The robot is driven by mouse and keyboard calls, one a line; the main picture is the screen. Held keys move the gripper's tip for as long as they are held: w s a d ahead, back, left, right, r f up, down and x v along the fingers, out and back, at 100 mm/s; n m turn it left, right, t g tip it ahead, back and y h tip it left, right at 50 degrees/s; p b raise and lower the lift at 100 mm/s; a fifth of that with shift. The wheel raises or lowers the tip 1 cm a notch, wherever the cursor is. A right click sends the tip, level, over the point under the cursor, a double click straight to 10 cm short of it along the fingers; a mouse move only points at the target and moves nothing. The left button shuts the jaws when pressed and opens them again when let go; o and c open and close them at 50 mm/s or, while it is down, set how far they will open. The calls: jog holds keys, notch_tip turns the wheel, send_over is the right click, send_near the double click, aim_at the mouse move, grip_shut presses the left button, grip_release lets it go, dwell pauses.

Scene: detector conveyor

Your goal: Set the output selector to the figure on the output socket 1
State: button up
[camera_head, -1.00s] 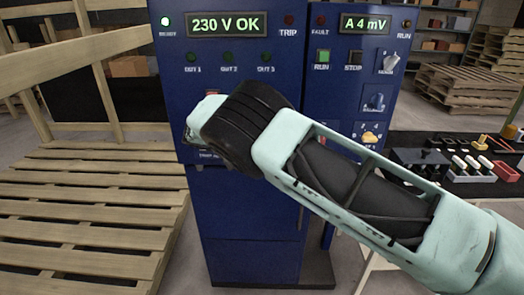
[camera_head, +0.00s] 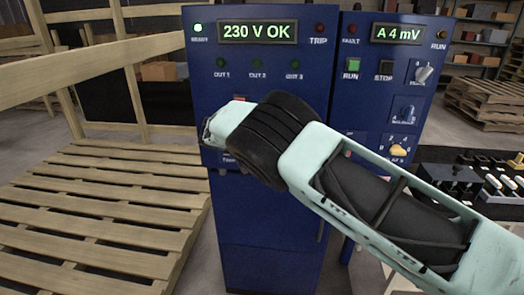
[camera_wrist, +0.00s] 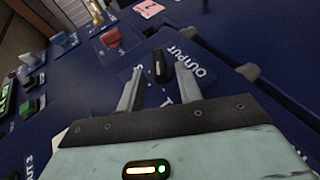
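The output selector (camera_wrist: 159,66) is a black bar knob on the blue panel, beside the OUTPUT lettering in the wrist view. Figures are printed around it; a 3 and a 1 partly show. My gripper (camera_wrist: 160,74) is open, with one finger on each side of the knob; contact is not clear. In the head view my wrist covers the selector and the fingertips. A pink card (camera_wrist: 148,8) with a dark figure shows at the top of the wrist view; I cannot tell whether it marks output socket 1.
The blue cabinet (camera_head: 265,235) has a display reading 230 V OK (camera_head: 257,32). A red knob (camera_wrist: 110,37) lies near my gripper. Wooden pallets (camera_head: 100,210) stand left; a tool table (camera_head: 480,165) stands right.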

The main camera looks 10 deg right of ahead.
jog(key=b+v, duration=0.1)
jog(key=v, duration=0.8)
jog(key=shift+a+b, duration=0.2)
jog(key=shift+b, duration=0.2)
jog(key=shift+d+r, duration=0.1)
jog(key=shift+r, duration=0.05)
